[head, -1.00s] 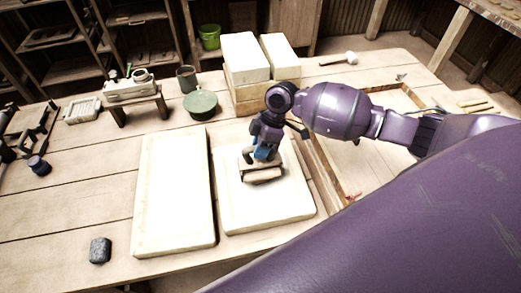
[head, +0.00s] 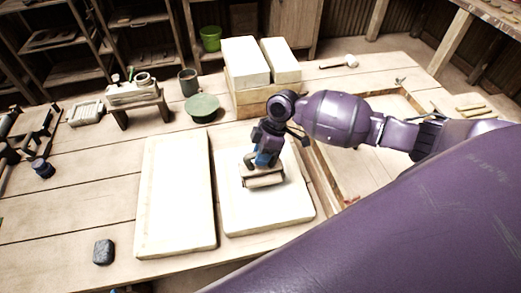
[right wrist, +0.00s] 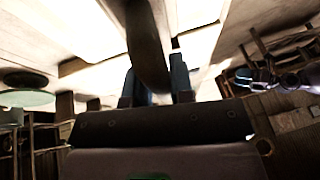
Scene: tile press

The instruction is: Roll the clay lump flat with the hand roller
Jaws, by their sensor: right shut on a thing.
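The hand roller (head: 263,181) is a pale cylinder lying crosswise on the right-hand cream slab (head: 290,211). My right gripper (head: 262,159) is shut on its handle from above. In the right wrist view the dark handle (right wrist: 149,50) stands between the two blue-grey fingers of my right gripper (right wrist: 157,84). I cannot make out a separate clay lump on the slab; the roller and gripper hide the surface beneath them. A dark grey lump (head: 103,252) lies apart at the table's front left; I cannot tell what it is made of.
A second cream slab (head: 174,198) lies to the left. Behind stand cream blocks on a wooden box (head: 262,100), a green round lidded pot (head: 202,108) and a mug (head: 188,82). A wooden frame (head: 322,172) borders the right slab.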

